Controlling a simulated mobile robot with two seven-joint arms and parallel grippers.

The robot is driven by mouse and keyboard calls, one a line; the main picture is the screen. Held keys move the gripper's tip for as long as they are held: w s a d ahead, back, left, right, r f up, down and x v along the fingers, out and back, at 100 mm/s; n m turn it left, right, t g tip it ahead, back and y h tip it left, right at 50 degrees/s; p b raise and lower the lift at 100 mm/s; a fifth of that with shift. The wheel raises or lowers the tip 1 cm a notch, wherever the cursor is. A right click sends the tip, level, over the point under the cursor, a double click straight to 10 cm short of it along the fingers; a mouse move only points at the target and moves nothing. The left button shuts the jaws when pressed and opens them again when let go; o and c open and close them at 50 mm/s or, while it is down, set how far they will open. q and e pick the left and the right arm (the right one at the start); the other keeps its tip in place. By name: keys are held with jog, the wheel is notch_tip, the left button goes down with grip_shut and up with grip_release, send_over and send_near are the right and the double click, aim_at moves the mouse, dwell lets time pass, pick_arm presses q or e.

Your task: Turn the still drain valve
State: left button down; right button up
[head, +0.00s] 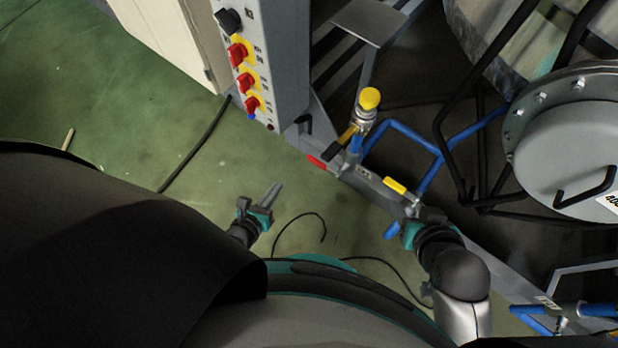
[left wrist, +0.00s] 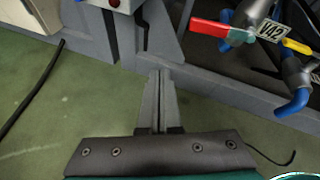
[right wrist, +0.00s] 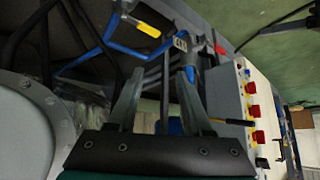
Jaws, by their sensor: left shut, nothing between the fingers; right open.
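A valve with a yellow lever (head: 395,186) and a blue pipe end (head: 392,231) sits on the grey frame. The yellow lever also shows in the right wrist view (right wrist: 148,29) and at the right edge of the left wrist view (left wrist: 297,46). A second valve has a red lever (head: 317,162) and a V42 tag (left wrist: 271,29). I cannot tell which is the still drain valve. My right gripper (right wrist: 157,82) is open close to the yellow-lever valve, with no lever visible between its fingers. My left gripper (head: 273,191) is shut and empty above the green floor, apart from both valves.
A grey control panel (head: 275,50) with red knobs stands at the top. A round flanged vessel (head: 575,145) is at the right, with black tubing and blue pipes (head: 412,138) beside it. A black cable lies on the floor. The green floor (head: 130,140) at left is mostly clear.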

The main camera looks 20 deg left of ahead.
aim_at(323, 166)
pick_arm(q)
jog(key=w+d+m+h+b, duration=0.4)
jog(key=w+d+b, duration=0.2)
jog(key=w, duration=0.3)
jog(key=shift+d+f+m+b, duration=0.3)
jog(key=shift+d+f+b, duration=0.1)
jog(key=shift+d, duration=0.3)
pick_arm(e)
jog(key=w+a+r+t+y, duration=0.1)
jog(key=a+r+t+y, duration=0.3)
jog(key=a+r+t, duration=0.2)
jog(key=shift+a+m+t, duration=0.4)
jog(key=shift+a+t, duration=0.1)
jog(key=shift+t, duration=0.7)
pick_arm(q)
jog(key=shift+s, duration=0.1)
pick_arm(e)
jog(key=shift+f, duration=0.1)
